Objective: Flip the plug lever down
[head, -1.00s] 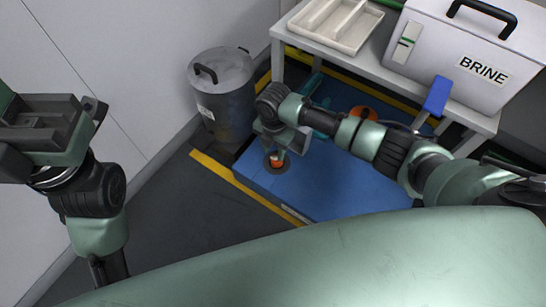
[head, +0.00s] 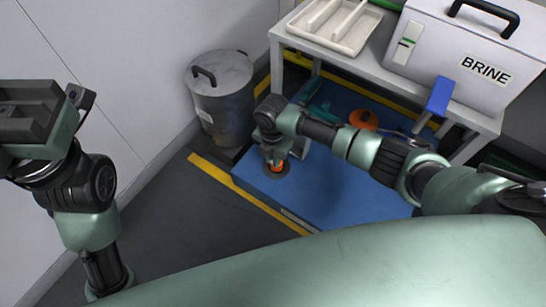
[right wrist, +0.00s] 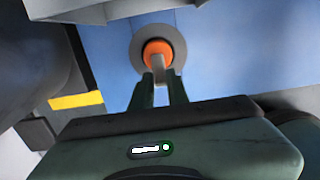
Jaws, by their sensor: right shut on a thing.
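The orange plug (head: 277,168) sits in a dark round collar on top of the blue box (head: 330,185). In the right wrist view, the plug (right wrist: 157,49) has a pale grey lever (right wrist: 160,68) sticking out toward my gripper. My right gripper (head: 274,157) is over the plug, and in the wrist view its fingers (right wrist: 160,80) are shut on the lever, one on each side. In the head view the gripper hides most of the lever. My left gripper (head: 35,118) is at the far left, away from the box; its fingers cannot be made out.
A second orange round part (head: 363,119) lies on the box behind my right arm. A grey lidded bin (head: 222,95) stands left of the box. A white table (head: 385,75) with a tray (head: 335,25) and a BRINE case (head: 450,55) stands behind. Yellow floor lines edge the box.

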